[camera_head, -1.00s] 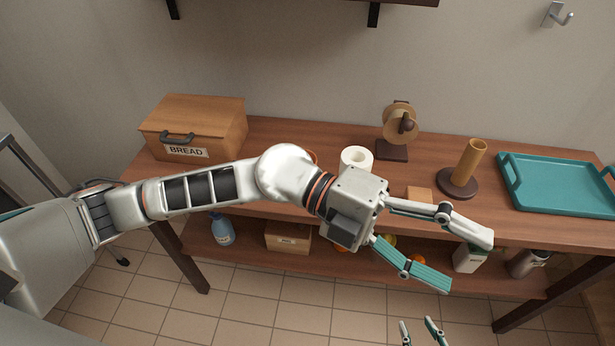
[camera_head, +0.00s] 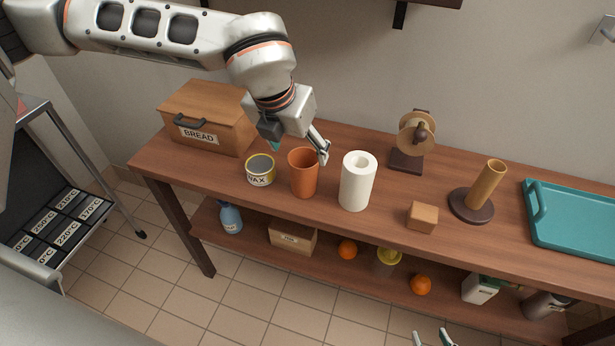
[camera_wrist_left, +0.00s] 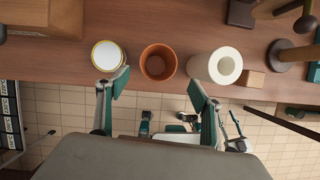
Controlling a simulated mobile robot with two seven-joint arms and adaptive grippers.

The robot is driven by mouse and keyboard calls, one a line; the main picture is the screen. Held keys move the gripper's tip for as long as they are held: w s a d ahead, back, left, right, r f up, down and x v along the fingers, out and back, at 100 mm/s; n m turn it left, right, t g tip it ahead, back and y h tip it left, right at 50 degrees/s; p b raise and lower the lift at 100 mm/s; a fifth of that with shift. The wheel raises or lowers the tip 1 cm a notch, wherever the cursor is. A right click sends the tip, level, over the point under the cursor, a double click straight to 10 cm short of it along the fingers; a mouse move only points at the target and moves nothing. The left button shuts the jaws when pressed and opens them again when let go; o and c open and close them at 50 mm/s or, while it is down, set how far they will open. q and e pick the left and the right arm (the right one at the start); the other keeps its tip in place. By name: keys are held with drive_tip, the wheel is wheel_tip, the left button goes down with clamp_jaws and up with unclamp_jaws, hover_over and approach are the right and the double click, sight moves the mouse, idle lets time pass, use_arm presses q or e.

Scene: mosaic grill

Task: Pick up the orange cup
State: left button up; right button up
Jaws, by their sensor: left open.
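The orange cup (camera_head: 303,178) stands upright on the wooden table's top, between a wax tin and a white paper roll. In the left wrist view the cup (camera_wrist_left: 158,63) shows its open mouth, ahead of and between my two fingers. My left gripper (camera_head: 299,148) is behind and above the cup in the head view, with its fingers spread and nothing between them. It also shows in the left wrist view (camera_wrist_left: 158,90). One finger is partly hidden behind the wrist in the head view. Only the tips of my right gripper (camera_head: 433,338) show at the bottom edge, apart and empty.
The wax tin (camera_head: 260,170) stands close left of the cup and the paper roll (camera_head: 357,182) close right. A bread box (camera_head: 209,115) is at the left. A wooden block (camera_head: 422,217), a holder (camera_head: 472,204) and a teal tray (camera_head: 570,225) lie further right.

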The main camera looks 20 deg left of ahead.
sight(304, 159)
use_arm(q)
drive_tip(key=x, duration=0.7)
drive_tip(key=shift+w+a+f, duration=0.15)
drive_tip(key=shift+w+a, duration=0.05)
drive_tip(key=shift+w, duration=0.3)
drive_tip(key=c, duration=1.4)
